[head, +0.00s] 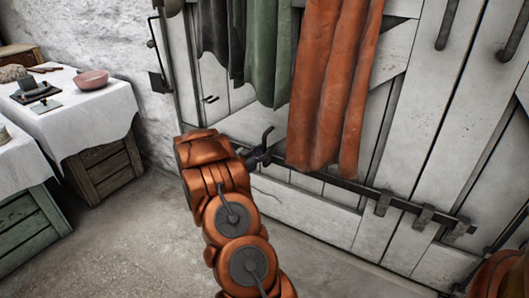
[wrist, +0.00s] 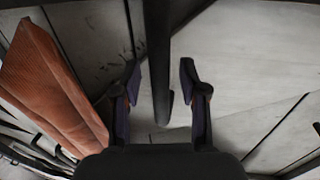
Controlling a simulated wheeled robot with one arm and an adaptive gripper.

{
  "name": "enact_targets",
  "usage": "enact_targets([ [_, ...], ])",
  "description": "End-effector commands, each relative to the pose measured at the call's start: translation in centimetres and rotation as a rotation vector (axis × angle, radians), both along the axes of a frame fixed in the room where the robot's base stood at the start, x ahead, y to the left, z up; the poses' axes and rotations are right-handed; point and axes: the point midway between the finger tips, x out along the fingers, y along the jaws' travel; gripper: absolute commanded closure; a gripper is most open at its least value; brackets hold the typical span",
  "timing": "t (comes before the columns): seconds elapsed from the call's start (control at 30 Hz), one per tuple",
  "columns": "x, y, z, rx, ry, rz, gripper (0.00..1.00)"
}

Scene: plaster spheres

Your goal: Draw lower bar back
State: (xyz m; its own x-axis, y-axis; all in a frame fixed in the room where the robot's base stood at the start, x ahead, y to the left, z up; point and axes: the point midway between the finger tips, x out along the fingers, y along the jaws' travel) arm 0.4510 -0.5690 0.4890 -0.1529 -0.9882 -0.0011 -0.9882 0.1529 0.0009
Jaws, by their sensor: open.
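The lower bar (head: 400,202) is a long dark metal bar lying low across the white plank door, held by several brackets near its right end. Its left part runs behind the hanging orange cloth towards my gripper (head: 262,150), which is at the door, left of the cloth. In the wrist view my gripper (wrist: 160,88) is open, with one finger on each side of a dark upright bar-like piece (wrist: 158,55). Gaps show on both sides of it near the fingertips. I cannot tell whether this piece is the bar itself or its handle.
Orange cloth (head: 335,80) hangs close to the right of my gripper, with green cloth (head: 268,50) above. The white door (head: 420,110) stands behind. Cloth-covered crates (head: 105,115) stand at the left. The floor (head: 120,240) at the lower left is clear.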

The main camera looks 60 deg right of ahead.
Motion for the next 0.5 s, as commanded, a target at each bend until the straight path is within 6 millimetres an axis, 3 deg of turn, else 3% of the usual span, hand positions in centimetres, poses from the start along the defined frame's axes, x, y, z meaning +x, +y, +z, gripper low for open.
enact_targets([
  [0.17, 0.01, 0.01, 0.02, 0.000, 0.000, 0.000, 0.58],
  [0.5, 0.04, 0.03, 0.02, 0.000, 0.000, 0.001, 0.93],
])
